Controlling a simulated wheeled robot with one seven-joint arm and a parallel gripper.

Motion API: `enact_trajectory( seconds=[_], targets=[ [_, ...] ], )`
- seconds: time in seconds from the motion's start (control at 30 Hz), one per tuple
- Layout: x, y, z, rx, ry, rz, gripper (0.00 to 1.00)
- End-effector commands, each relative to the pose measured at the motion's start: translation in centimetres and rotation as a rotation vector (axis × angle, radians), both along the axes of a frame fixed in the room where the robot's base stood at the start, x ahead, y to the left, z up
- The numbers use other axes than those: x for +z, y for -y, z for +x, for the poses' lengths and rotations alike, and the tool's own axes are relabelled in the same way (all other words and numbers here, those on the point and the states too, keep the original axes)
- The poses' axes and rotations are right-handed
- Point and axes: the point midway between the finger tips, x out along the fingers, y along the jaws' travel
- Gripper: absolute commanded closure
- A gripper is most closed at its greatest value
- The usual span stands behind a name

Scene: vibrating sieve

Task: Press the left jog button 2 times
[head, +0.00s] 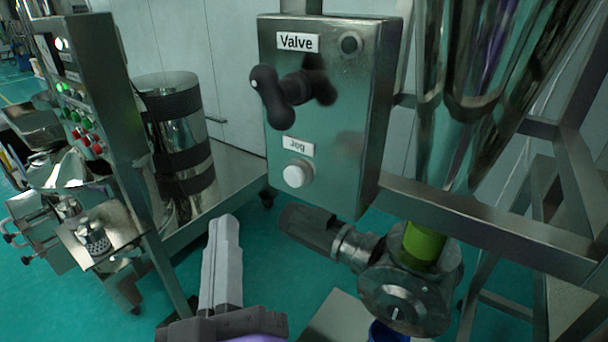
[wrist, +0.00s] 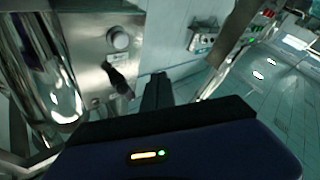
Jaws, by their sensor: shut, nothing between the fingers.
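A grey metal control box (head: 345,110) hangs in the upper middle of the head view. Its lower label reads "Jog", and a round white jog button (head: 298,173) sits just under it. It is the only button labelled Jog that I can make out. My gripper (head: 224,222) is shut and empty, pointing up, to the left of and below the button, clearly apart from it. In the wrist view the shut fingers (wrist: 158,82) show dark at the middle. The box face (wrist: 90,50) is left of them, with a round knob-like part I cannot identify surely.
A black valve handle (head: 290,90) sticks out above the jog button, under the "Valve" label. A pipe valve with a dark grip (head: 320,230) is below the box. A panel with green and red buttons (head: 82,125) stands left.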

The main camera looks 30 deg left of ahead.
Motion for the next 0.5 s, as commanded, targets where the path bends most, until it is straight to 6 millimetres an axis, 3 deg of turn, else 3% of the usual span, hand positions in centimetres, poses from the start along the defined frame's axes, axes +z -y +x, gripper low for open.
enact_trajectory(
  seconds=[0.27,0.5],
  targets=[
    [0.0,0.0,0.2,0.0,0.001,0.0,1.0],
    [0.2,0.2,2.1,0.0,0.001,-0.001,1.0]
  ],
)
